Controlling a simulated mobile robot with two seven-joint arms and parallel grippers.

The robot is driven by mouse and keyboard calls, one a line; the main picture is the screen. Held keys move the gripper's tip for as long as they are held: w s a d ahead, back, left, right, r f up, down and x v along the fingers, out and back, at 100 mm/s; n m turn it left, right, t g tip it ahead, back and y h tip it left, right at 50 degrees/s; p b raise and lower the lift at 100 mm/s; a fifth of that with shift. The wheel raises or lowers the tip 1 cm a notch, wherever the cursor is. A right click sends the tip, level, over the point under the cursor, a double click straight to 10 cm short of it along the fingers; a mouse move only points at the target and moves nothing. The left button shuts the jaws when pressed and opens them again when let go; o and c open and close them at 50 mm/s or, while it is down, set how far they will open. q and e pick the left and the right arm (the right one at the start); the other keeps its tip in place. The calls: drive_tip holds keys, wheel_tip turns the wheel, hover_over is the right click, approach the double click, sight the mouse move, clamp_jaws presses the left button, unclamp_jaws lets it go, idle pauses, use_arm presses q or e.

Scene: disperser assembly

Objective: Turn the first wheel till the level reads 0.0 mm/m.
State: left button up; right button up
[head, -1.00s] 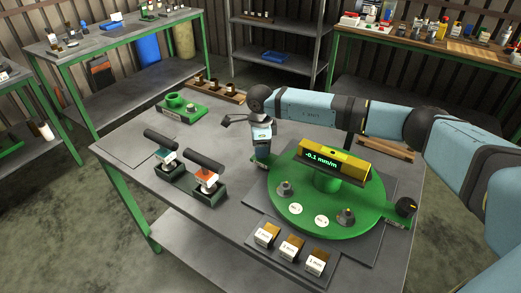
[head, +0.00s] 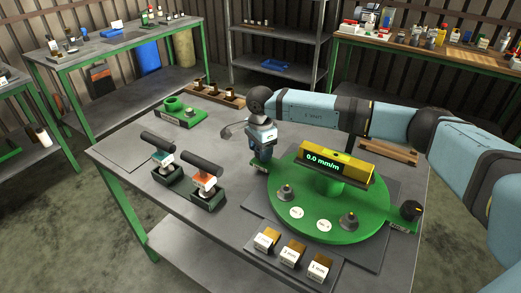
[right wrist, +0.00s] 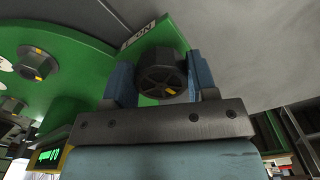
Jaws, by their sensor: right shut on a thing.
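The yellow level (head: 333,167) lies across the top of the green round disperser (head: 330,212), and its display reads 0.0 mm/m. My right gripper (head: 263,158) points down at the disperser's left back edge. In the right wrist view, its blue fingers (right wrist: 163,82) are shut on a dark round wheel (right wrist: 162,76) with a yellow mark, beside a white label on a green tab. In the head view the gripper mostly hides this wheel. Another black wheel (head: 410,210) with a yellow mark sits free at the disperser's right edge. My left gripper is not in view.
Two black-handled tools (head: 206,185) stand in holders on the table (head: 226,233), left of the disperser. Several labelled blocks (head: 292,253) lie in front. A green fixture (head: 182,114) and a wooden rack (head: 214,94) are at the back.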

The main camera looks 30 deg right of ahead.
drive_tip(key=shift+r, duration=0.1)
drive_tip(key=o, duration=0.9)
wheel_tip(320, 180, up, 14)
drive_tip(key=shift+f, duration=0.1)
idle(0.4)
